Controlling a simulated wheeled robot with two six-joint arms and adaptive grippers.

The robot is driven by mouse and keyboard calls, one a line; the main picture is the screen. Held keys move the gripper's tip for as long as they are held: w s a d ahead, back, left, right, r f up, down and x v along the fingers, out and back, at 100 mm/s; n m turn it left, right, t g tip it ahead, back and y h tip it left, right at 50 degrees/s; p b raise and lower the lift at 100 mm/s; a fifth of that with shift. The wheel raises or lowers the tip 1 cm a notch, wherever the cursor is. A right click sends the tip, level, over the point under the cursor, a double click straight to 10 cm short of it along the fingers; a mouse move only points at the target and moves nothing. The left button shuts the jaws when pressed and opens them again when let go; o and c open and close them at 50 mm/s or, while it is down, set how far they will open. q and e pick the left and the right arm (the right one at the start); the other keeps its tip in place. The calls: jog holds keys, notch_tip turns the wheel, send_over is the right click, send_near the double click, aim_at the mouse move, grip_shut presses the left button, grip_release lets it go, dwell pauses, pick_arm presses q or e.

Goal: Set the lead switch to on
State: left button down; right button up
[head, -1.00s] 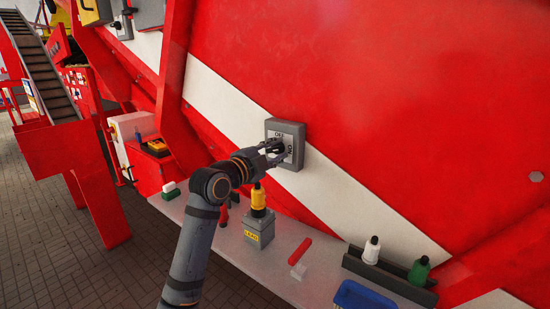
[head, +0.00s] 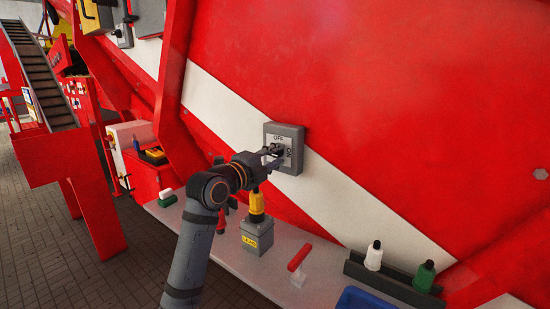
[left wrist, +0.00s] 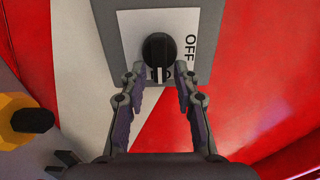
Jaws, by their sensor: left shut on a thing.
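The switch (head: 299,133) is a grey box with a white plate on the red and white machine wall. OFF shows at the plate's top in the head view, with another, partly covered label at its right. My left gripper (head: 274,155) is at the plate. In the left wrist view its fingers (left wrist: 158,85) are shut on the lower part of the black knob (left wrist: 158,48). The knob's white mark points down there, with OFF to the right. A grey box labelled LEAD (head: 257,236) stands on the shelf below. My right gripper is not in view.
On the grey shelf (head: 225,262) lie a red-handled tool (head: 299,258) and a blue tray (head: 365,299). A dark rack holds a white bottle (head: 374,257) and a green one (head: 423,277). The wall right of the switch is clear.

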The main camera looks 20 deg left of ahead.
pick_arm(q)
jog(key=c, duration=1.4)
grip_release()
jog(key=shift+o, duration=0.2)
jog(key=shift+a, duration=0.1)
jog(key=v, duration=1.2)
